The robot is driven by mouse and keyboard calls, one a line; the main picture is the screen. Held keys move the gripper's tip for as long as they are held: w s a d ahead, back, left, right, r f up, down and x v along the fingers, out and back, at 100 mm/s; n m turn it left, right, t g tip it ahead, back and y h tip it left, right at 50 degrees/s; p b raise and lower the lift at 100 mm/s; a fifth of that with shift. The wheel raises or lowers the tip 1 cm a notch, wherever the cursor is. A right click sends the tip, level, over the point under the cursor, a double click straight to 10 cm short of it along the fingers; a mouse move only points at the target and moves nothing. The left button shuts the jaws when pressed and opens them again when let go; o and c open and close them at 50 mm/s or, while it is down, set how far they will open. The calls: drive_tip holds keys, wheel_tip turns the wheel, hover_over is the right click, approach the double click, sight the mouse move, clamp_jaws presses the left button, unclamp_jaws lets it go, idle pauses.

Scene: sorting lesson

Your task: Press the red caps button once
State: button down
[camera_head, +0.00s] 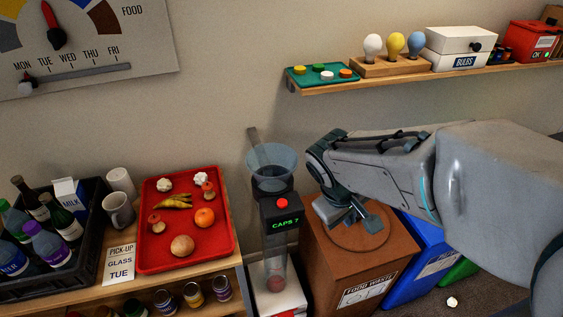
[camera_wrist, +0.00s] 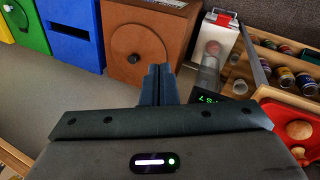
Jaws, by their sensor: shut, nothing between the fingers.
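The red caps button (camera_head: 282,203) is a small red dome on top of a black box, above a green display (camera_head: 285,223) reading "CAPS 7". The box is on a clear tube (camera_head: 273,262) with a funnel (camera_head: 272,168) at its top. My gripper (camera_head: 368,222) is to the right of the button, apart from it, over the brown food waste bin (camera_head: 345,252). Its fingers (camera_wrist: 158,82) are together and empty in the wrist view. There the display (camera_wrist: 234,86) shows right of the fingers; I cannot make out the button.
A red tray (camera_head: 158,258) of food and a black crate (camera_head: 92,262) of bottles stand on the left bench. A blue bin (camera_head: 415,262) is right of the brown one. A wall shelf (camera_head: 430,78) holds bulbs and boxes above my arm.

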drive_tip(key=w+a+r+n+t+h+p, duration=0.2)
drive_tip(key=w+a+n+t+p, duration=0.3)
drive_tip(key=w+a+n+p, duration=0.4)
drive_tip(key=w+a+r+n, duration=0.1)
drive_tip(key=w+a+n, duration=0.1)
drive_tip(key=a+n, duration=0.2)
drive_tip(key=shift+w+a+r, duration=0.2)
drive_tip(key=shift+w+a, duration=0.15)
drive_tip(key=shift+a, duration=0.3)
drive_tip(key=shift+f, duration=0.1)
drive_tip(key=b, duration=0.6)
hover_over(279, 204)
wheel_tip(279, 204, down, 8)
drive_tip(key=shift+r, duration=0.15)
drive_tip(key=shift+f+b, duration=0.45)
drive_tip(key=shift+b, duration=0.2)
drive_tip(key=shift+f, duration=0.15)
drive_tip(key=shift+f+b, duration=0.3)
drive_tip(key=shift+b, duration=0.35)
